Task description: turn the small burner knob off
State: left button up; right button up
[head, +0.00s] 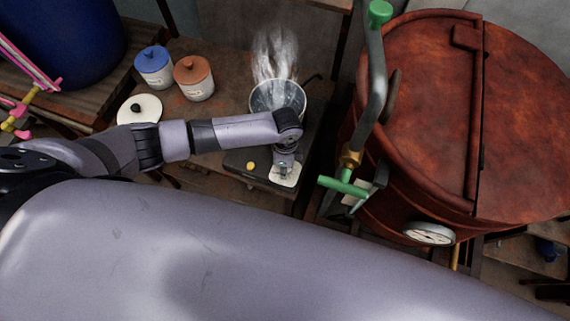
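The small burner (238,161) is a dark flat unit on the wooden table, with a small pot (265,104) on it that gives off white steam or vapour. A small yellow-orange round part (250,166) shows on its front face. A pale plate (290,181) is at its right front corner. My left arm reaches in from the left across the burner, and my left gripper (284,169) points down over the pale plate. The knob is not clearly visible there; the gripper covers that spot. Its fingers are too small to read. My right gripper is not in view.
A large rust-red vat (420,120) with a green-handled pipe (376,70), a green-handled valve (343,187) and a gauge (430,234) stands right of the burner. Blue-lidded (154,68), brown-lidded (194,78) and white-lidded (139,109) jars stand left. A blue barrel (60,40) is at far left.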

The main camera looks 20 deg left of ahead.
pick_arm(q)
jog(key=o, duration=0.3)
jog(key=shift+o, duration=0.2)
notch_tip(320, 180, up, 12)
jog(key=shift+w, duration=0.15)
dwell(0.3)
dwell(0.4)
